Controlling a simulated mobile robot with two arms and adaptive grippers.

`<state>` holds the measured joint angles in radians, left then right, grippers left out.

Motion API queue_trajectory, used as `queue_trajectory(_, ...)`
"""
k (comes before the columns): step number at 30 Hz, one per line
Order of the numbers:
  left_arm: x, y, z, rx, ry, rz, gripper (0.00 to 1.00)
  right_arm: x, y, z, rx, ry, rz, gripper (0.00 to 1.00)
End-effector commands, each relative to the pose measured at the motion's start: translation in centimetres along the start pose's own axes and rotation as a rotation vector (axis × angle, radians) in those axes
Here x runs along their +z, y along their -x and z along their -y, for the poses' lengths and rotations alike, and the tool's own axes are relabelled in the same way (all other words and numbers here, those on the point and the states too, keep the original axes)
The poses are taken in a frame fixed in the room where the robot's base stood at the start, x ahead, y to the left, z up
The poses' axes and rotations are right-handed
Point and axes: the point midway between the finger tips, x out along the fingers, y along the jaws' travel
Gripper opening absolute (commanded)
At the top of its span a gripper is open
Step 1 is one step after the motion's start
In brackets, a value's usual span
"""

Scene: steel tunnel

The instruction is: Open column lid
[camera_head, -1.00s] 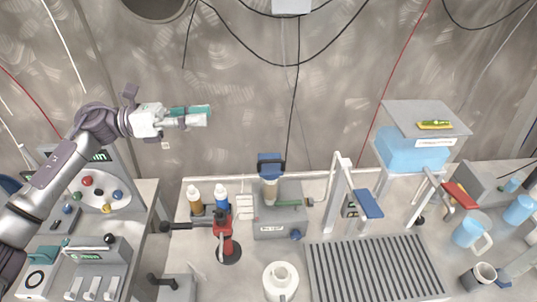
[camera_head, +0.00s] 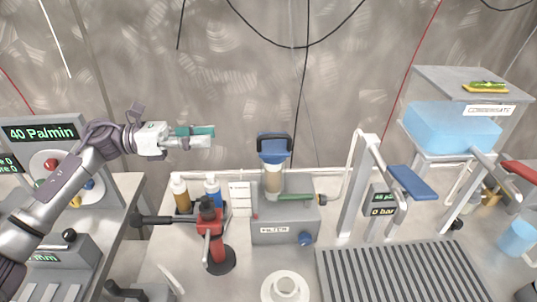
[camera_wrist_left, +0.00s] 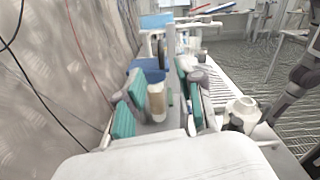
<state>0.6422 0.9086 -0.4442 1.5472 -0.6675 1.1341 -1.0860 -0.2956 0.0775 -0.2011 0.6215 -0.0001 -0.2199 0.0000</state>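The column (camera_head: 272,182) is a clear upright cylinder with tan filling on a grey unit at the back of the bench. Its blue lid (camera_head: 272,156) has a dark arched handle and sits on top. My left gripper (camera_head: 212,138) is level, pointing right, left of the lid and apart from it in the head view. In the left wrist view, the teal finger pads stand apart with nothing held between them (camera_wrist_left: 158,112). The column (camera_wrist_left: 157,102) and blue lid (camera_wrist_left: 148,68) show ahead, between the pads. My right gripper is not in view.
Two bottles (camera_head: 180,195) and a red-and-black lever device (camera_head: 214,235) stand left of the column. A grey frame with a blue lever (camera_head: 411,182) and a blue tank (camera_head: 450,127) stand to the right. A ribbed grate (camera_head: 400,275) lies in front.

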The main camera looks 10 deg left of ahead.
Motion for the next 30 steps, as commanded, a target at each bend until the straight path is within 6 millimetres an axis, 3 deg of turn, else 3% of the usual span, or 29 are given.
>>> queue_trajectory(2,-0.5,-0.1,-0.1,0.000,-0.001,0.001,0.37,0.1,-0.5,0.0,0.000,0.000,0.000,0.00)
queue_trajectory(8,-0.1,-2.3,0.0,-0.003,-0.001,0.001,0.37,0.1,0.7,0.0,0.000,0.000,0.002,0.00)
queue_trajectory(21,0.0,-11.2,0.1,-0.003,0.000,0.002,0.37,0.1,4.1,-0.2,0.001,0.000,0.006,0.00)
queue_trajectory(30,-0.3,-13.7,-0.1,0.000,0.000,0.000,0.37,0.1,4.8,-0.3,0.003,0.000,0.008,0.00)
